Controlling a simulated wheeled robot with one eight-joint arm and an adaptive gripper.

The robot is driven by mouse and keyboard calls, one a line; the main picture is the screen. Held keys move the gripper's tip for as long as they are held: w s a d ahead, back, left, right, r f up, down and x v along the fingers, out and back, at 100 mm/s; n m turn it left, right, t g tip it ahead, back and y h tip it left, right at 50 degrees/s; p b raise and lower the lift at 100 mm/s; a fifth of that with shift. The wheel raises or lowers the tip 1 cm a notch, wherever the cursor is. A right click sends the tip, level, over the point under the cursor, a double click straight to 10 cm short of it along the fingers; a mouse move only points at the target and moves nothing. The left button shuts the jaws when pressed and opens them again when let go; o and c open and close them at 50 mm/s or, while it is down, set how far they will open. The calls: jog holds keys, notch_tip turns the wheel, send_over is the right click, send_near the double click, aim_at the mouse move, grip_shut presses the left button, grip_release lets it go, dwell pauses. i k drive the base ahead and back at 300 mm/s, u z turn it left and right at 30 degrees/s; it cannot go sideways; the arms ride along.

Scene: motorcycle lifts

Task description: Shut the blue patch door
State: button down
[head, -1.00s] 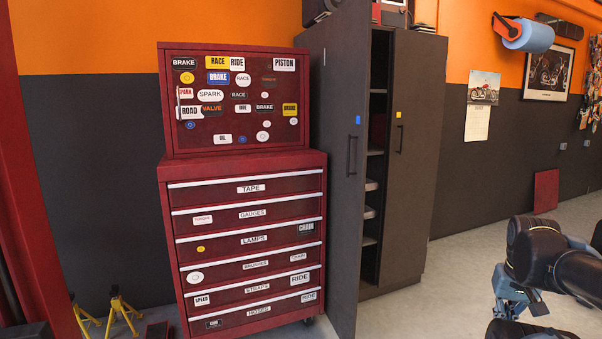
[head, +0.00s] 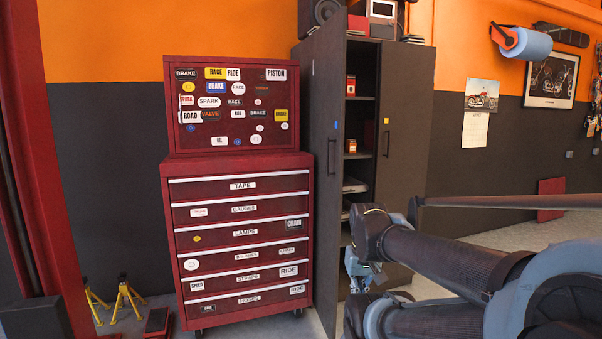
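The tall dark grey cabinet has two doors. The blue patch door (head: 322,190) is the left one, with a small blue patch (head: 337,125) and a dark vertical handle (head: 333,149). It stands open, swung outward toward me, and shelves show in the gap beside it. The yellow patch door (head: 409,130) on the right looks shut. My arm reaches in from the lower right. What looks like my gripper (head: 360,268) is in front of the cabinet's lower part, just right of the open door. Its fingers are small and partly hidden, so I cannot tell their opening or any contact.
A red tool chest (head: 240,240) with labelled drawers stands close left of the open door. Yellow stands (head: 126,298) are on the floor at lower left. The cabinet shelves (head: 360,98) hold small boxes. Open floor lies right of the cabinet, partly behind my arm.

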aim_at(330, 46)
jog(key=u, duration=0.05)
jog(key=i, duration=1)
